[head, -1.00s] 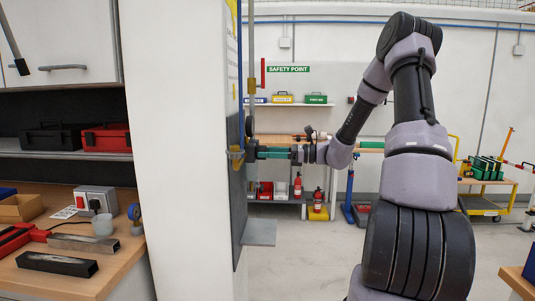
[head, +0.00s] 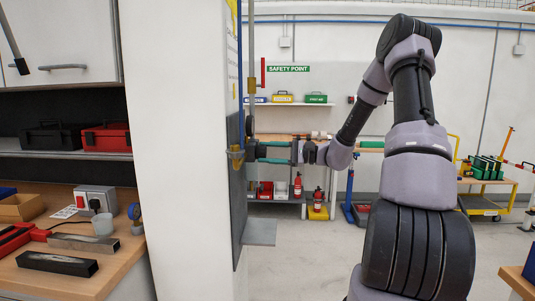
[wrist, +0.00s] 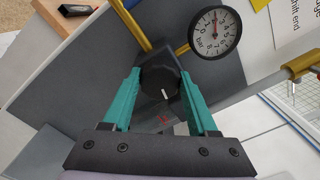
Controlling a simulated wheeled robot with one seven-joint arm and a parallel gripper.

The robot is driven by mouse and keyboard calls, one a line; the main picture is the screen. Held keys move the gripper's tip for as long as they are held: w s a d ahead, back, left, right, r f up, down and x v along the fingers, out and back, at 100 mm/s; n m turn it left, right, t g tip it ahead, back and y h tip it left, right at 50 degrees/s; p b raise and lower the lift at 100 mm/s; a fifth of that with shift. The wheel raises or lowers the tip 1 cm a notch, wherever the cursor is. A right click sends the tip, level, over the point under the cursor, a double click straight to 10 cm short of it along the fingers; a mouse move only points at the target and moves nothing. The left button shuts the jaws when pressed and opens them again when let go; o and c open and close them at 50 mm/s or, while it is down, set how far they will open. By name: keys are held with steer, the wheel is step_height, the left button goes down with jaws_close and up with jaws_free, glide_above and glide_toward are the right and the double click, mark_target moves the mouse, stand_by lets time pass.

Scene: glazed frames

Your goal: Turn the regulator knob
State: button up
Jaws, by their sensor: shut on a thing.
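The regulator knob (wrist: 160,80) is black and round with a white mark, which points down and slightly right in the wrist view. My gripper (wrist: 160,74) has its two teal fingers on opposite sides of the knob and is shut on it. In the head view my gripper (head: 259,152) reaches left to the grey panel (head: 238,210), and the knob is hard to make out there. A round white pressure gauge (wrist: 215,33) marked "bar" sits to the upper right of the knob in the wrist view. Its exact reading is too small to tell.
Yellow brass pipe (wrist: 127,22) runs to the regulator beside my fingers. A white pillar (head: 180,150) stands left of the panel. A grey ledge (head: 259,232) juts out below my gripper. A workbench (head: 120,262) with tools is at the left.

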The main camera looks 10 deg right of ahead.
steer(key=shift+n, duration=0.6)
steer(key=o, duration=1.4)
steer(key=v, duration=1.1)
steer(key=shift+f, duration=0.1)
steer(key=shift+a, duration=0.15)
